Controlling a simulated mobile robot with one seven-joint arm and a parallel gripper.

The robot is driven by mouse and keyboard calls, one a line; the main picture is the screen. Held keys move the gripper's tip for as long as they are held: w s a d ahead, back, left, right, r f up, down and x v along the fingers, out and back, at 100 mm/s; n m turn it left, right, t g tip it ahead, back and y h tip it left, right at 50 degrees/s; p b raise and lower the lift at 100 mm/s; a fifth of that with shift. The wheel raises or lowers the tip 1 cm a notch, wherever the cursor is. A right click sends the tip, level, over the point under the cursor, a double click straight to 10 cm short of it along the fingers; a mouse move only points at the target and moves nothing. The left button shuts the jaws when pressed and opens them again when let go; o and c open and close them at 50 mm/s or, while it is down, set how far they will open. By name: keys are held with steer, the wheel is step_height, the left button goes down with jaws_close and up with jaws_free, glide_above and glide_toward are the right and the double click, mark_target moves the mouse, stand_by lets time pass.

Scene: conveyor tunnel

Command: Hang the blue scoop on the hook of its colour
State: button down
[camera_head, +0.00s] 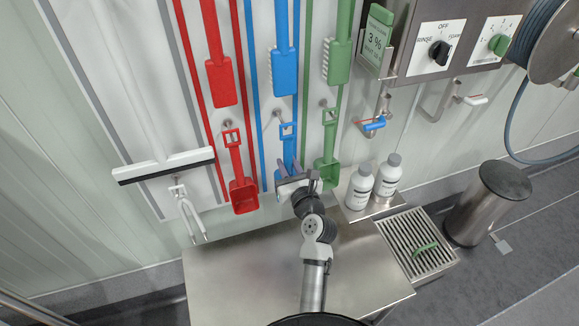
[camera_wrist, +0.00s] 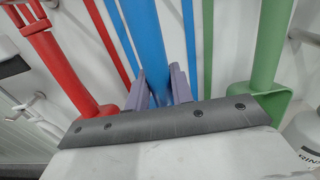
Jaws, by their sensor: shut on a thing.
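The blue scoop (camera_head: 288,147) is upright in front of the white wall panel, its square handle loop at the top. My gripper (camera_head: 289,167) is shut on the scoop's handle. In the wrist view the blue handle (camera_wrist: 148,38) runs up from between the two purple-grey fingers (camera_wrist: 160,84). The scoop's lower part is hidden behind my gripper. The blue strip's hook (camera_head: 278,114) shows just above and left of the loop. The loop appears beside the hook, but I cannot tell its depth from the wall.
A red scoop (camera_head: 243,192) hangs to the left and a green scoop (camera_head: 327,172) close to the right. A blue brush (camera_head: 284,70) is above. Two white bottles (camera_head: 359,187) stand on a shelf at right. A steel table (camera_head: 240,275) lies below.

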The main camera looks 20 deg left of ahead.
steer(key=shift+p+x, duration=0.65)
steer(key=shift+x, duration=1.35)
steer(key=shift+f+b, duration=0.55)
steer(key=shift+f, duration=0.3)
steer(key=c, duration=1.1)
jaws_free()
steer(key=shift+c, duration=0.2)
steer(key=shift+s+d, duration=0.1)
